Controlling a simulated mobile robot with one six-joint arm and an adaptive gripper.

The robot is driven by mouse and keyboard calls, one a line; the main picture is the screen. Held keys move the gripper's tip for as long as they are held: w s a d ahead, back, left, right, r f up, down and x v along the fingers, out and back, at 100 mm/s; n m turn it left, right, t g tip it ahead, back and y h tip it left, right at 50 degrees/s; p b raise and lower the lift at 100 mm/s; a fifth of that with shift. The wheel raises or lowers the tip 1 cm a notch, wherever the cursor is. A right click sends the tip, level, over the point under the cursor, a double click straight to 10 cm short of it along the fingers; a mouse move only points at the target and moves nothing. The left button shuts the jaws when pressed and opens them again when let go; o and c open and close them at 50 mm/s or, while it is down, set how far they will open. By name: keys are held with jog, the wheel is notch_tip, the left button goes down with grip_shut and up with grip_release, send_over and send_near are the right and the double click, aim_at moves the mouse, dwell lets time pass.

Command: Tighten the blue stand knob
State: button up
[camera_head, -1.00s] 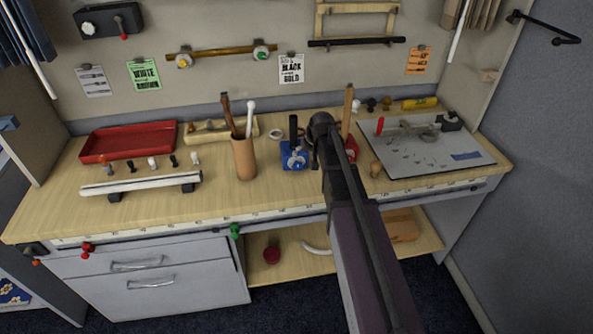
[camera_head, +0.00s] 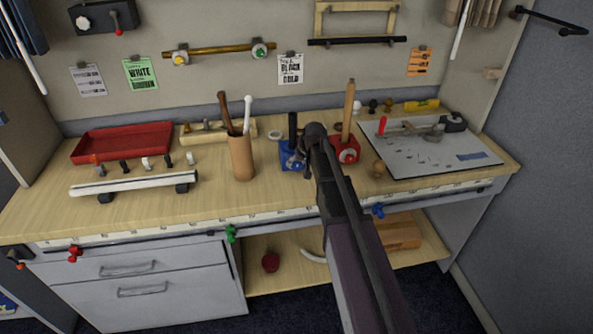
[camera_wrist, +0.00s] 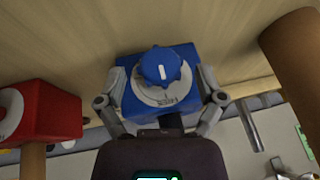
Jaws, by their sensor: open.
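The blue stand (camera_head: 290,160) is a blue block with a dark post on the table, partly behind my gripper (camera_head: 312,145) in the head view. In the wrist view, the blue stand knob (camera_wrist: 160,66) is lobed, has a white mark and sits in front of a pale printed dial (camera_wrist: 147,95) on the blue block (camera_wrist: 190,58). My gripper (camera_wrist: 160,74) is open, with one finger on each side of the knob and block. I see gaps between the fingers and the knob. Whether a finger touches the block, I cannot tell.
A red stand (camera_head: 345,152) with a wooden rod stands close by on the right; it shows at left in the wrist view (camera_wrist: 50,112). A wooden cup (camera_head: 241,158) with sticks stands left of the blue stand. A grey board (camera_head: 440,157) lies at right.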

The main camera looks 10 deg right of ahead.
jog(key=shift+w+a+f+b, duration=0.1)
jog(key=shift+w+f+b, duration=0.15)
jog(key=shift+f, duration=0.2)
jog(key=c, duration=1.1)
jog(key=shift+a, duration=0.1)
jog(key=shift+c, duration=0.2)
